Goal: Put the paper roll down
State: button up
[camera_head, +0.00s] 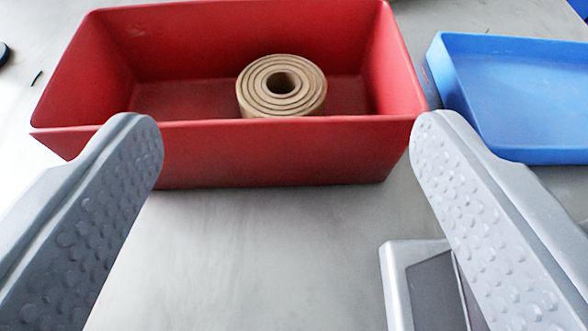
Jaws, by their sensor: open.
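The paper roll (304,92) is a brown, tightly wound coil with a round hole in its middle. It rests upright inside the red bin (271,155), near the front wall, which hides its lowest part. My gripper (287,137) is open and empty. Its two grey, bumpy fingers are spread wide on either side, with their tips near the bin's front corners in the picture. The roll lies between and beyond the fingertips, apart from both.
A blue tray (515,157) stands right of the red bin. A grey device with a dark panel (433,290) is at the lower right, partly behind my right finger. A dark object lies at the far left edge.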

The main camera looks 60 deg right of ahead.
jog(key=shift+s+a+r, duration=0.15)
jog(key=shift+a, duration=0.1)
